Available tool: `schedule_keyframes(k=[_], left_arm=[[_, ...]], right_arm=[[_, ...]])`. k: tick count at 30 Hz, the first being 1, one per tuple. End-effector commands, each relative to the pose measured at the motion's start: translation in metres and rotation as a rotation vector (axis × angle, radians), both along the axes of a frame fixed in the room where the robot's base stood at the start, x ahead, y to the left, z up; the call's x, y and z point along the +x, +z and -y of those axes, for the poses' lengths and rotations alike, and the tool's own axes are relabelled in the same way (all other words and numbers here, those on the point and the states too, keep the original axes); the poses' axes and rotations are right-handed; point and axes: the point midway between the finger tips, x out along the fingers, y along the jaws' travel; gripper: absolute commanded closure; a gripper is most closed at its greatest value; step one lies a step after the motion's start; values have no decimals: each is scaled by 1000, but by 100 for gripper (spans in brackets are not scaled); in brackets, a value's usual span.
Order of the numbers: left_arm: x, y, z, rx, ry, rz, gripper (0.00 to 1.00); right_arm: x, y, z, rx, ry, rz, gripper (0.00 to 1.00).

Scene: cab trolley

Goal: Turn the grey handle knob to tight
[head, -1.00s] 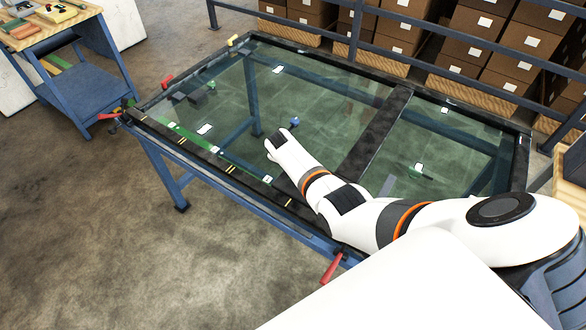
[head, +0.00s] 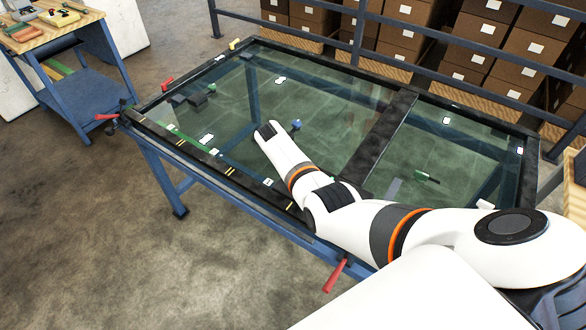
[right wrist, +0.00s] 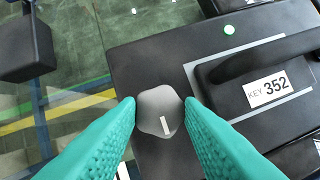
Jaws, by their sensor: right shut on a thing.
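The grey handle knob (right wrist: 160,100) shows in the right wrist view. It is a lobed grey knob with a short white mark near its lower edge, on a black case (right wrist: 140,62). My right gripper (right wrist: 161,112) has its two teal fingers shut on the knob, one on each side. A black handle (right wrist: 262,58) on the case carries a white label (right wrist: 270,88) reading KEY 352. In the head view my right arm reaches over the glass table, and its fingers and the knob cannot be made out there. My left gripper is not in view.
A glass-topped table (head: 395,105) with a black frame and blue legs fills the middle of the head view. Red handles (head: 336,274) stick out from its edge. A blue rail and stacked boxes (head: 480,30) stand behind, a workbench (head: 60,30) at left. A black block (right wrist: 25,45) is left of the case.

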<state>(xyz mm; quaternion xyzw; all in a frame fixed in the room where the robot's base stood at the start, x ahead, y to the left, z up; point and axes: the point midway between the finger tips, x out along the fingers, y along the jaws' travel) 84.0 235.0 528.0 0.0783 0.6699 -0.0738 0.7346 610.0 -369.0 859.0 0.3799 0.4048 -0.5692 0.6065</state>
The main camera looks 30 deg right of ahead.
Motion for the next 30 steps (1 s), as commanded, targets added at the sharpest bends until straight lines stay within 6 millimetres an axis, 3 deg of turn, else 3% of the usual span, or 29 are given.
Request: schedule_keyframes(k=[8,9,12,23,30], left_arm=[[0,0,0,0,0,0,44],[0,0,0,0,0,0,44],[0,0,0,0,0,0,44],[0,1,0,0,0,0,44],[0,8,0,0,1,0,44]], right_arm=[[-1,-1,-1,4,-3,-1,89],[-1,-1,-1,4,-3,-1,61],[-1,-1,-1,3,-2,-2,45],[0,4,-2,1,-1,1,44],[0,37,-16,2,1,5,44]])
